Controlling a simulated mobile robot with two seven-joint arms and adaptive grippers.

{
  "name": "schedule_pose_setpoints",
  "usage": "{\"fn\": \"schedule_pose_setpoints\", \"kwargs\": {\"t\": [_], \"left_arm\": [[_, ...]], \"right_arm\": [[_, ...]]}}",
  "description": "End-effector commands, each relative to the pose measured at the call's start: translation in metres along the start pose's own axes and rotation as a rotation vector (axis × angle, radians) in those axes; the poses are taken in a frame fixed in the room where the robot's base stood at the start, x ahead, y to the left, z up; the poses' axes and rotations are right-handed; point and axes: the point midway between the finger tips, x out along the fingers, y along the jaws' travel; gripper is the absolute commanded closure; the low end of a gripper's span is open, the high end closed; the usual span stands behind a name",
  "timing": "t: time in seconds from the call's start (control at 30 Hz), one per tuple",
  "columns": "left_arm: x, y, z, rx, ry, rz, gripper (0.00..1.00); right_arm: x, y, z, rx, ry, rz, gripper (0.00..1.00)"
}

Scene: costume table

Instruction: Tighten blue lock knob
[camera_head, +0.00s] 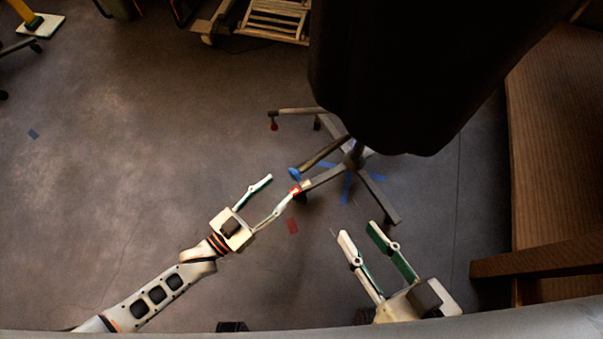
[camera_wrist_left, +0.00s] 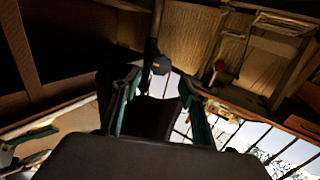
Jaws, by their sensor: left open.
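The blue lock knob (camera_head: 294,173) is at the near end of a metal bar on the stand with splayed legs. My left gripper (camera_head: 284,184) is open and empty in the head view. Its right fingertip is close to the blue knob; I cannot tell if they touch. In the left wrist view, a dark knob (camera_wrist_left: 160,66) shows just beyond the open left gripper (camera_wrist_left: 158,88); its colour is too dark to tell. My right gripper (camera_head: 358,230) is open and empty, lower right of the stand.
A large black shape (camera_head: 430,75) hides the stand's upper part. A red knob (camera_head: 273,127) is on another bar; a red knob also shows in the left wrist view (camera_wrist_left: 218,65). Wooden furniture (camera_head: 560,150) blocks the right. Floor at left is mostly clear.

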Motion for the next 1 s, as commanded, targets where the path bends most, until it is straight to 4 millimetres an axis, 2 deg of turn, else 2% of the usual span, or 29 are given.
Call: {"fn": "schedule_pose_setpoints", "kwargs": {"t": [0.5, 0.67, 0.9, 0.93, 1.0], "left_arm": [[0.066, 0.002, 0.003, -0.003, -0.002, 0.000, 0.57], [0.075, 0.001, 0.001, -0.001, -0.001, 0.000, 0.57], [0.076, 0.000, 0.000, -0.001, 0.000, 0.000, 0.57], [0.076, 0.000, 0.000, -0.001, 0.000, 0.000, 0.59], [0.076, 0.000, 0.000, -0.001, 0.000, 0.000, 0.77]], "right_arm": [[0.002, -0.015, 0.010, 0.136, 0.008, -0.020, 0.68], [0.002, -0.017, 0.010, 0.156, 0.012, -0.022, 0.68], [0.002, -0.017, 0.009, 0.158, 0.014, -0.023, 0.68], [0.002, -0.017, 0.009, 0.158, 0.014, -0.023, 0.68], [0.003, -0.017, 0.009, 0.158, 0.014, -0.023, 0.68]]}}
